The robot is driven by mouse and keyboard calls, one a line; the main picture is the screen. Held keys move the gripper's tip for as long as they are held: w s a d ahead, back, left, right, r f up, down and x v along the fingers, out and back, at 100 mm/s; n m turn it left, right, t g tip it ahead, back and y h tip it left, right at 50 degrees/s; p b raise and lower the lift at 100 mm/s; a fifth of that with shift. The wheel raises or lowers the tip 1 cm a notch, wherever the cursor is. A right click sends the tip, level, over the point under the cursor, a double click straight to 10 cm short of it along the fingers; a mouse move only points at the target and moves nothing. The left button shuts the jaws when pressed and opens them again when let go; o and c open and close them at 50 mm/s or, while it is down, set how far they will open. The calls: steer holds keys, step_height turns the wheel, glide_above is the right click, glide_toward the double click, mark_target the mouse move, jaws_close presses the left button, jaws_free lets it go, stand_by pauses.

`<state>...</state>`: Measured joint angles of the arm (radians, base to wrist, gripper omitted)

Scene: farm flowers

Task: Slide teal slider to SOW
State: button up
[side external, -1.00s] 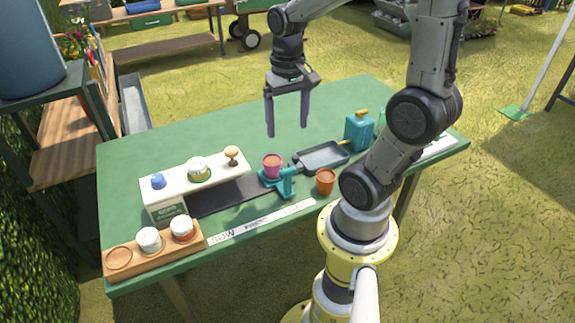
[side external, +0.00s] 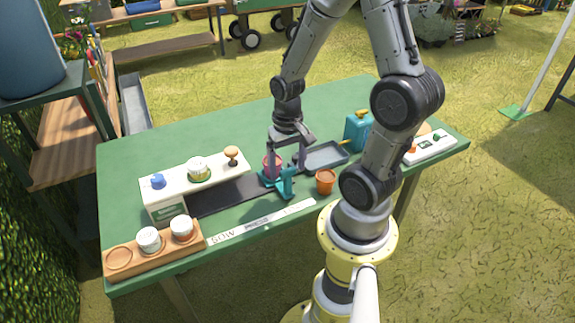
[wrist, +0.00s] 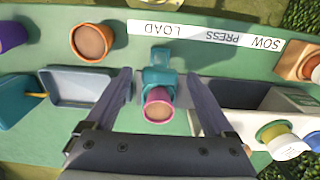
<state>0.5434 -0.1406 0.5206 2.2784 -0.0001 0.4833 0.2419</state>
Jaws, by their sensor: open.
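The teal slider (side external: 286,186) sits at the right end of a dark track (side external: 228,196) on the green table. It carries a pink pot (side external: 270,164). In the wrist view the slider (wrist: 160,72) lines up with LOAD on the white label strip (wrist: 205,37), and SOW (wrist: 265,43) is at the strip's far right. The SOW end (side external: 222,238) is at the left in the side view. My gripper (side external: 285,170) is open and lowered around the slider and pot, one finger on each side, with gaps visible in the wrist view.
A cream box with knobs (side external: 165,204) stands behind the track's left part. A wooden holder with white cups (side external: 118,272) is at front left. An orange pot (side external: 325,182), a grey tray (side external: 338,154) and a blue can (side external: 356,135) are to the right.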

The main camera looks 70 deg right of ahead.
jaws_close()
stand_by(0.4)
